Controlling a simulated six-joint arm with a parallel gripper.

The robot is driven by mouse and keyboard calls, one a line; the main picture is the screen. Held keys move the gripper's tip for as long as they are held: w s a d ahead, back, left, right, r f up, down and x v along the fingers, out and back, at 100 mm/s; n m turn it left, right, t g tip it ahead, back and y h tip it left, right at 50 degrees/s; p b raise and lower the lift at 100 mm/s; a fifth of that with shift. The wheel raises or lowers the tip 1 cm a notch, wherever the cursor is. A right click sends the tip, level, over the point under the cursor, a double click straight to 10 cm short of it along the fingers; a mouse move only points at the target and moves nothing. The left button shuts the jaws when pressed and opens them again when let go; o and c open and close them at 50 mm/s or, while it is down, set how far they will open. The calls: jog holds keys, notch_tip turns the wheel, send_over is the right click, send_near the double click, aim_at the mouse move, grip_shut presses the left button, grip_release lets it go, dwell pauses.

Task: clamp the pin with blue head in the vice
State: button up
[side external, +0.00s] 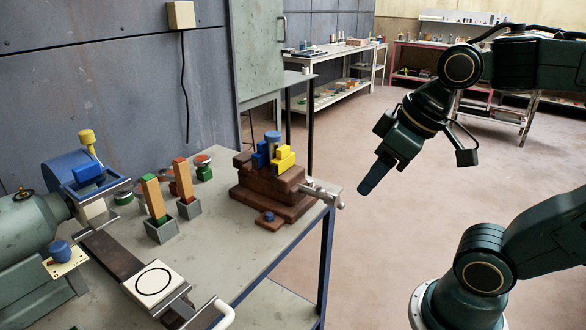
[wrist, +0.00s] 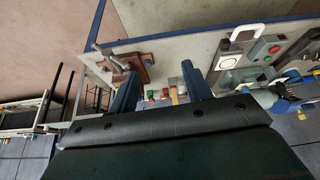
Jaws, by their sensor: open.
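The vice (side external: 278,195) is a reddish-brown block with blue and yellow jaw pieces and a metal handle, near the bench's right corner. A pin with a dull blue head (side external: 272,137) stands upright among the jaw pieces; its lower part is hidden, and I cannot tell whether the jaws press on it. My gripper (side external: 366,187) hangs in the air to the right of the vice, apart from it, with blue fingers pointing down-left. In the wrist view my gripper (wrist: 157,84) has its fingers spread with nothing between them. The vice (wrist: 128,64) shows there beside the left finger.
Two wooden pegs, green-orange (side external: 153,196) and red-topped (side external: 182,180), stand in grey sockets left of the vice. A blue knob sits on a yellow plate (side external: 66,262) at the left. A white plate with a black ring (side external: 154,282) lies in front. Space right of the bench is free.

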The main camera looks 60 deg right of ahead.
jog(key=shift+s+d+f+m, duration=0.1)
jog(key=shift+s+f+m, duration=0.15)
jog(key=shift+s, duration=0.2)
jog(key=shift+s+f+m, duration=0.15)
jog(key=shift+s+f, duration=0.05)
jog(key=shift+s, duration=0.25)
jog(key=shift+w, duration=0.1)
jog(key=c, duration=0.7)
jog(key=shift+w+d+r, duration=0.15)
jog(key=shift+w, duration=0.05)
grip_shut()
jog(key=w+d+m+g+h, duration=0.2)
jog(key=w+d+m+g, duration=0.1)
jog(key=w+d+m, duration=0.85)
jog(key=w+d+f+m+g, duration=0.2)
jog(key=w+d+f, duration=0.2)
jog(key=d, duration=0.2)
jog(key=w+d+f+m+g+y, duration=0.1)
jog(key=w+d+f+m, duration=0.2)
jog(key=d, duration=0.3)
jog(key=shift+w+d+f+g, duration=0.25)
jog(key=shift+w+f+g, duration=0.2)
jog(key=shift+w, duration=0.25)
